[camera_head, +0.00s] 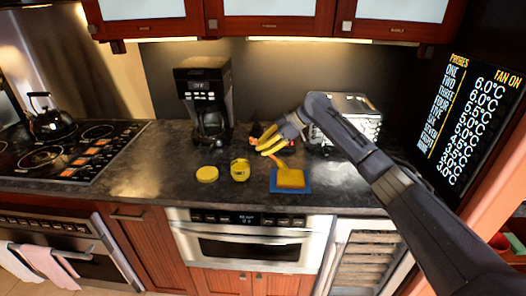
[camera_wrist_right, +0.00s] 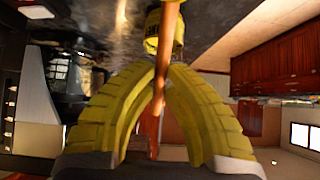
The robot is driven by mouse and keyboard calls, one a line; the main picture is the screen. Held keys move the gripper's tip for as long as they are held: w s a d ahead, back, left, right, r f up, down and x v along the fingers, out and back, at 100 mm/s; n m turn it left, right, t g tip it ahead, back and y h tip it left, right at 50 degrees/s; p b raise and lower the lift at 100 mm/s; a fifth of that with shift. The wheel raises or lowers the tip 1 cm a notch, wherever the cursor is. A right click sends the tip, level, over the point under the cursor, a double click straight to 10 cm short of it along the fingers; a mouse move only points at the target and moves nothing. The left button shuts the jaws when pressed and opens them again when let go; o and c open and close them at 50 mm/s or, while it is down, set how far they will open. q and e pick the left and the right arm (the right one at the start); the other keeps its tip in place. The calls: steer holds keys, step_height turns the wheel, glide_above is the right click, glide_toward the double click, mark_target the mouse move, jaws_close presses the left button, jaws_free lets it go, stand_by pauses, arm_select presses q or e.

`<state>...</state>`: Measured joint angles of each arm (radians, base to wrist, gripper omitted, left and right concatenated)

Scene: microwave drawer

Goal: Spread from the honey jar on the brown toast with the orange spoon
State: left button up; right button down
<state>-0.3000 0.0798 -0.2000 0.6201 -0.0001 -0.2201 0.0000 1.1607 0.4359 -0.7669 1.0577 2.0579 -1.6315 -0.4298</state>
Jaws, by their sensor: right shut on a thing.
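My right gripper (camera_head: 268,146), with yellow fingers, is shut on the orange spoon (camera_head: 275,160) above the counter; the spoon also runs between the fingers in the right wrist view (camera_wrist_right: 166,55). The spoon slants down toward the toast (camera_head: 291,178), which lies golden-brown on a blue square plate (camera_head: 275,189). I cannot tell whether the spoon touches the toast. The open yellow honey jar (camera_head: 240,172) stands upright left of the plate; part of it shows behind the spoon in the right wrist view (camera_wrist_right: 153,44). My left gripper is not in view.
A round yellow lid (camera_head: 207,174) lies left of the jar. A black coffee maker (camera_head: 205,95) stands behind, and a silver toaster (camera_head: 352,110) stands at the back right, partly behind my right arm. The front counter left of the lid is clear.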

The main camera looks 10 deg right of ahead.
steer(key=shift+r, duration=2.5)
steer(key=shift+d+f, duration=0.1)
steer(key=shift+d, duration=0.05)
steer(key=shift+y, duration=0.3)
steer(key=s+r, duration=0.2)
steer(key=s, duration=0.1)
steer(key=s+r, duration=0.1)
steer(key=shift+s+a, duration=0.2)
steer(key=shift+a, duration=0.15)
step_height(320, 180, down, 7)
steer(key=shift+f, duration=1.15)
stand_by(1.9)
